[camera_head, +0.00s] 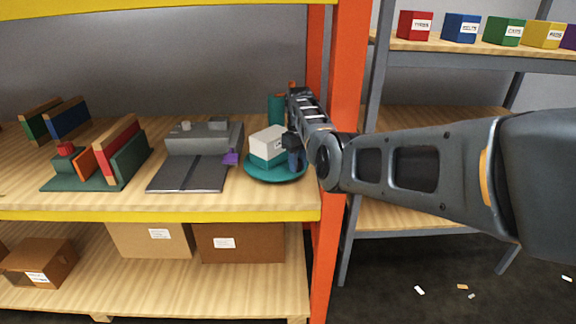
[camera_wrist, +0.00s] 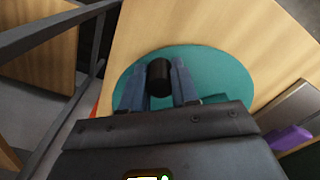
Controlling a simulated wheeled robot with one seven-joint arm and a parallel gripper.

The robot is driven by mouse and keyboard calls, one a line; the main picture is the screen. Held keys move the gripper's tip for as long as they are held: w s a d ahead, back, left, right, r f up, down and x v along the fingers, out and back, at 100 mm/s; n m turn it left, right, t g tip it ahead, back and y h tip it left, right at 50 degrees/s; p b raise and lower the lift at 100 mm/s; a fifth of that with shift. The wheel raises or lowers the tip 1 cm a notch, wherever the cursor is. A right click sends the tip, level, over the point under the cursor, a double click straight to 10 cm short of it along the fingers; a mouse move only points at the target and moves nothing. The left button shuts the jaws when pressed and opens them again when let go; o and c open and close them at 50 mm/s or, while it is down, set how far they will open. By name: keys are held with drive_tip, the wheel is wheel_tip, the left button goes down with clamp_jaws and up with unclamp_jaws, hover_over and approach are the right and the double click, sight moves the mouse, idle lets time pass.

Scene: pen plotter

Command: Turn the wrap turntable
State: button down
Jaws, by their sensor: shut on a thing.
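The wrap turntable (camera_head: 262,176) is a round teal disc on the wooden shelf, close to the orange upright. A white and teal block (camera_head: 268,147) sits on it. In the wrist view the disc (camera_wrist: 215,66) lies under my fingers. A black upright knob (camera_wrist: 160,76) stands near the disc's edge, between my two fingers. My gripper (camera_head: 294,153) reaches in from the right, over the disc's right side, and is shut on the black knob. In the head view my fingers hide the knob.
Left of the disc stands a grey machine (camera_head: 203,143) with a purple part (camera_head: 231,157). A teal cylinder (camera_head: 276,108) stands behind the disc. The orange upright (camera_head: 347,75) is close to my arm. A book stand (camera_head: 75,179) is farther left.

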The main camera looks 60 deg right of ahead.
idle(0.4)
drive_tip(key=c, duration=0.8)
unclamp_jaws()
drive_tip(key=shift+c, duration=0.2)
drive_tip(key=shift+r, duration=0.1)
drive_tip(key=shift+r, duration=3.8)
